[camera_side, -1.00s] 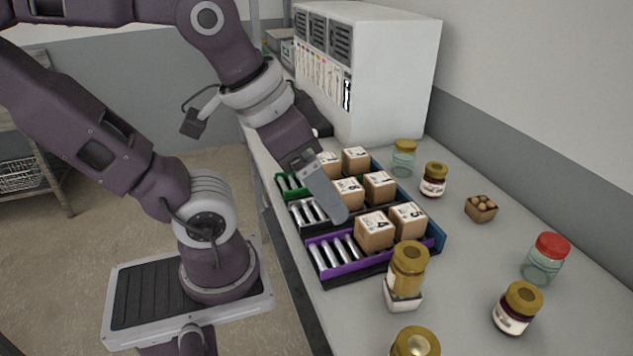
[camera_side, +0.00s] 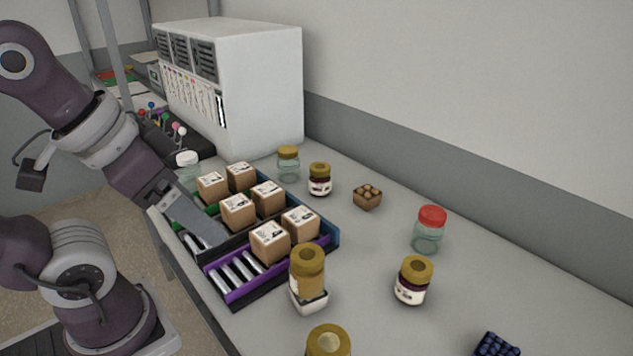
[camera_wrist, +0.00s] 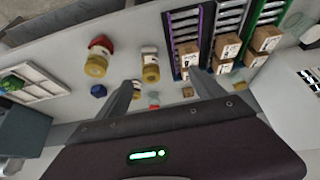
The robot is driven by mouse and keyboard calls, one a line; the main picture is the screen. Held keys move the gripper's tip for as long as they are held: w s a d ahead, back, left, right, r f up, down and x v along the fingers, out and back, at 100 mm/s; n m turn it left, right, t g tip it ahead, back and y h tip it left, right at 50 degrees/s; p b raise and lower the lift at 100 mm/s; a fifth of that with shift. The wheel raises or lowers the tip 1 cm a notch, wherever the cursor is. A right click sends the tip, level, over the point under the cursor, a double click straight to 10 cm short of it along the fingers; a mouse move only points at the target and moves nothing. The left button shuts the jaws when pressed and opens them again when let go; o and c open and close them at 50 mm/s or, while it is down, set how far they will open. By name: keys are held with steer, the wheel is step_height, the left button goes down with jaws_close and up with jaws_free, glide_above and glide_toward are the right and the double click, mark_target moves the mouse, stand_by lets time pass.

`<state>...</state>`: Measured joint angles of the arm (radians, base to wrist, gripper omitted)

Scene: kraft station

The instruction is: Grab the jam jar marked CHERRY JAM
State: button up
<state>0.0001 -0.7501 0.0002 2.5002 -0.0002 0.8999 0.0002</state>
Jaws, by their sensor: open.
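Two jars with dark contents, pale labels and gold lids stand on the counter in the side view: one jar (camera_side: 414,281) at the front right, another jar (camera_side: 320,180) farther back. Their label writing is too small to read, so I cannot tell which is CHERRY JAM. My gripper (camera_side: 209,232) hangs over the left part of the box racks, apart from both jars. In the wrist view my gripper (camera_wrist: 163,82) is open with nothing between its fingers. A gold-lidded jar (camera_wrist: 150,67) shows beyond the fingers there; its label is unreadable.
Racks with a purple divider (camera_side: 262,276) hold several cardboard boxes (camera_side: 270,242). A gold-lidded amber jar (camera_side: 308,275), a red-lidded empty jar (camera_side: 429,230), a glass jar (camera_side: 288,163), a small brown crate (camera_side: 367,197) and dark berries (camera_side: 496,345) stand around. The right-hand counter has bare room.

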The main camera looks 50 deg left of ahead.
steer(key=shift+c, duration=0.3)
stand_by(0.4)
steer(key=m+g+y, duration=0.2)
steer(key=m+y, duration=0.8)
steer(key=m, duration=0.7)
glide_above(323, 173)
steer(key=s+d, duration=0.4)
steer(key=s, duration=0.6)
step_height(323, 173, down, 11)
steer(key=w+f+m, duration=0.2)
steer(key=w+f+m+t+y, duration=0.1)
steer(key=w+f+m, duration=0.1)
steer(key=w, duration=0.1)
steer(key=w+a+f+m+t+y, duration=0.1)
steer(key=w+f+m, duration=0.1)
steer(key=w, duration=0.1)
steer(key=shift+f, duration=0.3)
steer(key=shift+t, duration=0.3)
steer(key=x, duration=0.7)
steer(key=shift+w+f, duration=0.15)
steer(key=shift+f, duration=0.15)
jaws_close()
